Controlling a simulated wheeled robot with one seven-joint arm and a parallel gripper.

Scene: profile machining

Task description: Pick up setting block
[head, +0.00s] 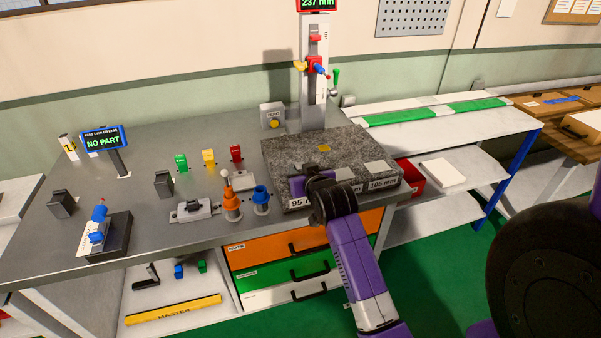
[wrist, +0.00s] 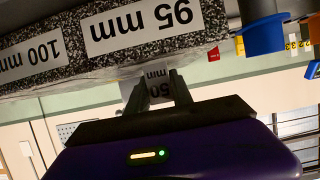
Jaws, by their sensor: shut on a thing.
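My gripper (wrist: 159,80) is shut on a pale setting block (wrist: 157,89), which shows between its two fingers in the wrist view. The block bears a label reading "50 mm", partly framed by the fingers. In the head view my purple gripper is over the front left of the dark granite plate (head: 300,154), mostly hidden by my own wrist, and the held block cannot be made out. Two other pale blocks (head: 377,167) (head: 344,174) lie on the plate behind its front labels. I cannot tell whether the held block touches the plate.
A height gauge (head: 315,75) reading 237 mm stands behind the plate. Orange (head: 232,204) and blue (head: 261,198) holders stand just left of it. A small clamp fixture (head: 194,209) and a "NO PART" display (head: 103,139) are farther left. Free bench top lies between them.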

